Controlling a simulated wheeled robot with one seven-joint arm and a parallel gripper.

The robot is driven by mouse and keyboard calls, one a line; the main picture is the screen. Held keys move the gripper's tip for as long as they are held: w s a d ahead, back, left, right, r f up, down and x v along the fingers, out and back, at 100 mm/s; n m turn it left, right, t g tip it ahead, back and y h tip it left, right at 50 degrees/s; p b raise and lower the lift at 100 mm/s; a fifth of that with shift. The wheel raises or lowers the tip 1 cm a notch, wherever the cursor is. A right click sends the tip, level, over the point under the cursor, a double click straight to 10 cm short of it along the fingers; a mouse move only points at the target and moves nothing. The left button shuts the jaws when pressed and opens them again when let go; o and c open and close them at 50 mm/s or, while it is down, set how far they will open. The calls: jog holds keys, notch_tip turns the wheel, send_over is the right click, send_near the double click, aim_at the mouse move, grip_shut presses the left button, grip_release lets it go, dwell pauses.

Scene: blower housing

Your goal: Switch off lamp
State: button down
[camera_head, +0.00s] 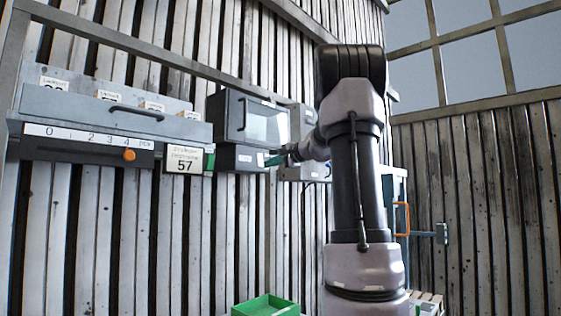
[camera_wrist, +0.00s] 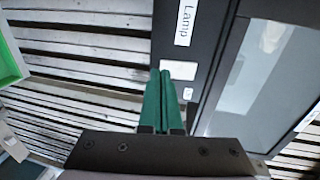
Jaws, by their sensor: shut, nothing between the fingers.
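The dark panel (camera_wrist: 205,50) in the wrist view carries a white label reading "Lamp" (camera_wrist: 184,24). In the head view my gripper (camera_head: 271,161) is at the right side of the dark lower box (camera_head: 237,158), below the windowed cabinet (camera_head: 264,120). The switch cannot be made out there.
Grey boxes (camera_head: 303,122) are right of the cabinet. A green bin (camera_head: 266,305) stands below.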

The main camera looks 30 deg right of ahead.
jog(key=shift+x, duration=0.9)
jog(key=shift+w+a+f, duration=0.1)
jog(key=shift+w+f, duration=0.05)
jog(key=shift+w, duration=0.15)
